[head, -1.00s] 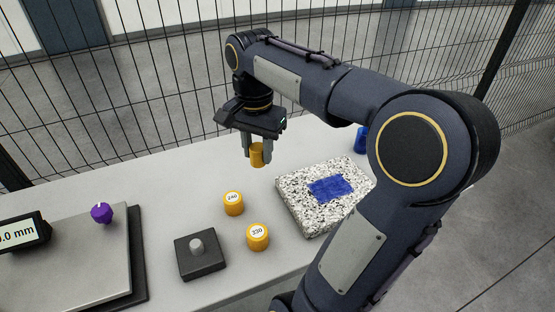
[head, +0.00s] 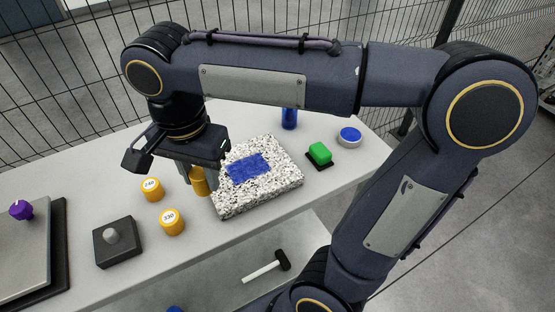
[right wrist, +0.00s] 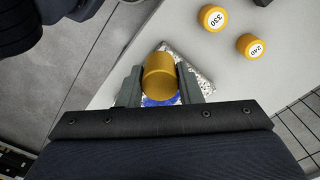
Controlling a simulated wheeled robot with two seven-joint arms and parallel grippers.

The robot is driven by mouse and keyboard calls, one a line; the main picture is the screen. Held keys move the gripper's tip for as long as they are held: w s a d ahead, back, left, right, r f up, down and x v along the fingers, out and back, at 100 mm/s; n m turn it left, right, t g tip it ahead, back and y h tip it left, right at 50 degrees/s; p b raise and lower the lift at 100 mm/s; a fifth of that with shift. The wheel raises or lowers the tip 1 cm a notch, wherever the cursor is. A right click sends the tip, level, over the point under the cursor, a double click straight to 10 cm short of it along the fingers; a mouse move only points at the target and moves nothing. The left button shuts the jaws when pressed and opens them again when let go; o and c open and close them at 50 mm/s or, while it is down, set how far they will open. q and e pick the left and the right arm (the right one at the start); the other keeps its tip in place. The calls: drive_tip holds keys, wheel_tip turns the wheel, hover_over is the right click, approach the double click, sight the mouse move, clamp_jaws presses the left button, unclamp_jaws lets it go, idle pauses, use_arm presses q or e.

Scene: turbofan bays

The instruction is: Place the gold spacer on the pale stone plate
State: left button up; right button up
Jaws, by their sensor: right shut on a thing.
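My right gripper (head: 197,180) is shut on a plain gold spacer (head: 201,184), a short cylinder. It holds the spacer at the left edge of the stone plate in the head view. The pale stone plate (head: 284,172) is a speckled black-and-white slab with a blue patch (head: 248,167) on top. In the right wrist view the spacer (right wrist: 160,76) sits between the fingers, with part of the plate (right wrist: 191,66) behind it. The gap between spacer and plate cannot be judged. My left gripper is not in view.
Gold spacers marked 240 (head: 152,189) and 330 (head: 172,222) stand left of the plate, near a dark block with a peg (head: 118,243). A hammer (head: 268,267) lies lower down.

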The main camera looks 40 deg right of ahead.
drive_tip(key=w+d+f+p, duration=0.1)
drive_tip(key=w+d+f, duration=0.3)
drive_tip(key=w+d, duration=0.25)
approach(233, 174)
drive_tip(key=shift+s+a+f, duration=0.45)
drive_tip(key=shift+a+f, duration=0.1)
drive_tip(key=shift+w+d+f, duration=0.3)
drive_tip(key=shift+d+f, duration=0.05)
drive_tip(key=shift+f, duration=0.1)
drive_tip(key=f, duration=0.3)
drive_tip(key=shift+w+d+f, duration=0.2)
drive_tip(key=shift+d, duration=0.05)
drive_tip(key=shift+f, duration=0.2)
drive_tip(key=shift+f, duration=0.2)
drive_tip(key=o, duration=1.1)
